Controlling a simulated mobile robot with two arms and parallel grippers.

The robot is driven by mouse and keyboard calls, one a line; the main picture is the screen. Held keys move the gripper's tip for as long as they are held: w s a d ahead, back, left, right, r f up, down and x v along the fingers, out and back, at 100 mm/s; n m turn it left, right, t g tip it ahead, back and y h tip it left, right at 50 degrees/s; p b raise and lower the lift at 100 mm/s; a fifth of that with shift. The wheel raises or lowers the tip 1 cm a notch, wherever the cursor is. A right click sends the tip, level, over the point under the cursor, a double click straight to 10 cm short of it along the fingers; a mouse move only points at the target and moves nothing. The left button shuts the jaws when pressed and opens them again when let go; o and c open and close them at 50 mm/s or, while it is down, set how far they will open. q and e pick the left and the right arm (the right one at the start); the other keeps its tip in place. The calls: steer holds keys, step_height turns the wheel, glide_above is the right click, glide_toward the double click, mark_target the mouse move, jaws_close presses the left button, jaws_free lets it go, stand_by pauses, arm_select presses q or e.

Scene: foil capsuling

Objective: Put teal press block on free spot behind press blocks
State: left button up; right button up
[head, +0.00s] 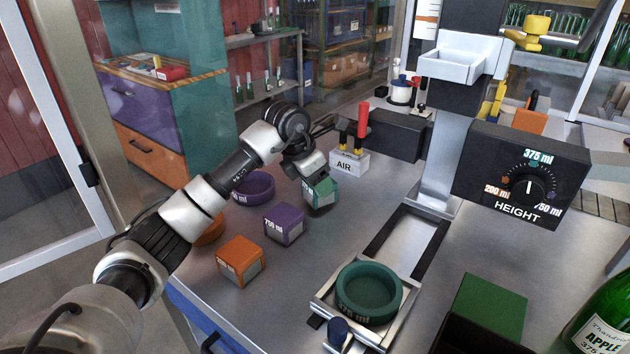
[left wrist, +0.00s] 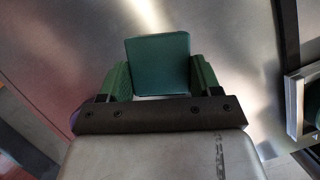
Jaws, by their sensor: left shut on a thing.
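The teal press block (head: 322,194) is in my left gripper (head: 314,180), over the metal table or on it; I cannot tell whether it touches the surface. In the left wrist view the teal block (left wrist: 158,62) sits between the two green fingers, which are shut on it. The purple press block (head: 284,225) and the orange press block (head: 240,262) stand on the table in a row nearer to me, to the left of the teal one. My right gripper is not in view.
A purple ring (head: 256,187) and a partly hidden orange ring (head: 210,234) lie left of the blocks. A green ring (head: 368,291) sits in the press slide at the front. The AIR valve (head: 348,163) with a red lever stands behind the teal block. Bare table lies right of the blocks.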

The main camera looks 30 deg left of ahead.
arm_select(q)
steer(key=shift+f, duration=0.45)
steer(key=shift+f, duration=0.1)
steer(key=o, duration=1)
steer(key=b+v, duration=0.1)
steer(key=v, duration=1.1)
